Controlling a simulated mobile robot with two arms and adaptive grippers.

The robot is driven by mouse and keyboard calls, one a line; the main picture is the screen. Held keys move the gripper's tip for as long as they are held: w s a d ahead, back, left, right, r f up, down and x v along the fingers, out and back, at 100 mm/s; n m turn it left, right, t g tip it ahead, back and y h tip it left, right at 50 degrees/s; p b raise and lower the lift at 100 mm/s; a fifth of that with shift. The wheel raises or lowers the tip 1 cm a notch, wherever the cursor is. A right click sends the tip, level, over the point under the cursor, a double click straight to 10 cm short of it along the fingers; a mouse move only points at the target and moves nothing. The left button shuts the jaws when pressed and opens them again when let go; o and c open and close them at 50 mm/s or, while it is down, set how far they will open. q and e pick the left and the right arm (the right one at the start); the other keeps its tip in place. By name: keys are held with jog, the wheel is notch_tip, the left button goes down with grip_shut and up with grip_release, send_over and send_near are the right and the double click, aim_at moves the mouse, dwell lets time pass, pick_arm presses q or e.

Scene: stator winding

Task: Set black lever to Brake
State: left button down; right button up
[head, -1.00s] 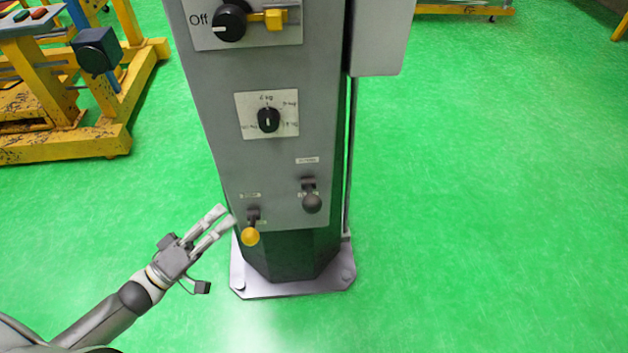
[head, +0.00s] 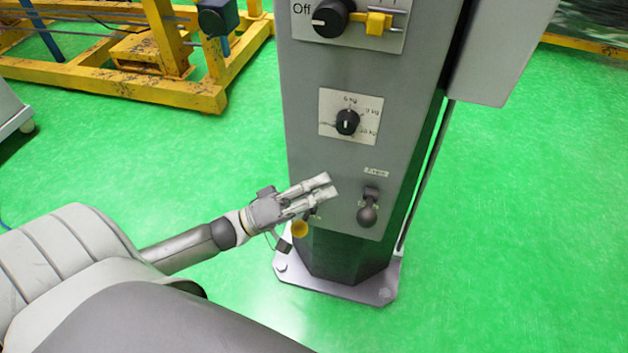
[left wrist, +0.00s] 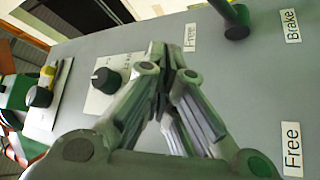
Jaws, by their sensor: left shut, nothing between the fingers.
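The black lever (head: 368,214) with its round knob sits low on the grey column's front face. In the left wrist view it shows at the top (left wrist: 237,30), between a Free label (left wrist: 190,37) and a Brake label (left wrist: 292,25). My left gripper (head: 329,187) is shut and empty, just left of the black lever and apart from it in the head view. In the left wrist view its closed fingertips (left wrist: 160,50) are left of and below the lever. My right gripper is in neither view.
A yellow-knobbed lever (head: 300,229) is just below my left gripper, partly hidden by it. A rotary knob (head: 347,122) and an Off switch (head: 331,17) are higher on the column. A yellow frame (head: 150,88) stands behind at left. Green floor right of the column is clear.

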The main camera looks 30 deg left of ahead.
pick_arm(q)
jog(key=p+x, duration=0.1)
jog(key=x, duration=0.5)
jog(key=s+d+f, duration=0.2)
jog(key=shift+s+f, duration=0.1)
jog(key=shift+s, duration=0.3)
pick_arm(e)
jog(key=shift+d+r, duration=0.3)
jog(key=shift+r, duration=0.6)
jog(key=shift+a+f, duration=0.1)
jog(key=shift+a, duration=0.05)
